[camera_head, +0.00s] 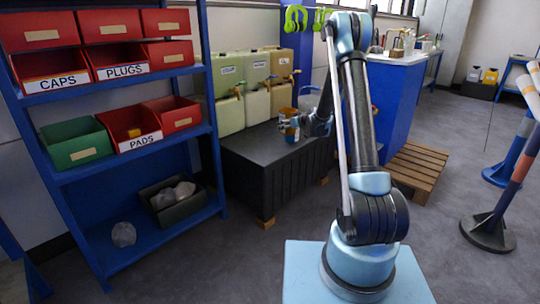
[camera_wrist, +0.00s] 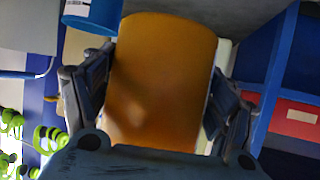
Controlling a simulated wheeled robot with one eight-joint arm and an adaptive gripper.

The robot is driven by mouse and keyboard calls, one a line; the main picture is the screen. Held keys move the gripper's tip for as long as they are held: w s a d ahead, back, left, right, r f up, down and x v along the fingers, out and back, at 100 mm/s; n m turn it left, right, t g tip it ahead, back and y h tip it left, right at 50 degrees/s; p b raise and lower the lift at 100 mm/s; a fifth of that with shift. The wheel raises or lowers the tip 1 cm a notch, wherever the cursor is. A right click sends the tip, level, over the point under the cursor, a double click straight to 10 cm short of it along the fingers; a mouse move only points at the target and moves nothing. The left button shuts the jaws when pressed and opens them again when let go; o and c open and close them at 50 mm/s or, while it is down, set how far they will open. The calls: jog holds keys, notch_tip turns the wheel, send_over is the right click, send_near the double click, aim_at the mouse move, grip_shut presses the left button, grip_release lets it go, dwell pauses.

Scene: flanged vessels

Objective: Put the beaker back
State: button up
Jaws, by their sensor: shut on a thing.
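The beaker (camera_wrist: 160,85) is an amber-brown, round-sided vessel. It fills the middle of the wrist view between the two fingers of my gripper (camera_wrist: 160,100). The fingers press on its opposite sides, so my gripper is shut on it. In the head view my gripper (camera_head: 299,127) is at the far end of my arm, above or at the right part of the dark platform (camera_head: 255,165). The beaker (camera_head: 289,122) shows there as a small amber patch, partly hidden by the fingers. I cannot tell whether its base touches the platform.
Several pale canisters (camera_head: 229,115) with taps stand on the platform behind and left of my gripper. A blue vessel (camera_wrist: 92,14) is close to the beaker in the wrist view. A blue shelf with bins (camera_head: 130,175) stands left. A blue cabinet (camera_head: 395,110) and pallet (camera_head: 415,170) are right.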

jog(key=w+a+f+n+g+y, duration=0.1)
jog(key=w+a+f, duration=0.25)
jog(key=a, duration=0.65)
jog(key=shift+s+a+f, duration=0.1)
jog(key=shift+s+f, duration=0.1)
jog(key=shift+f, duration=2.45)
jog(key=shift+s+a+f, duration=0.1)
jog(key=shift+s+f, duration=0.05)
jog(key=shift+f, duration=2.5)
jog(key=shift+f, duration=0.1)
jog(key=o, duration=1.3)
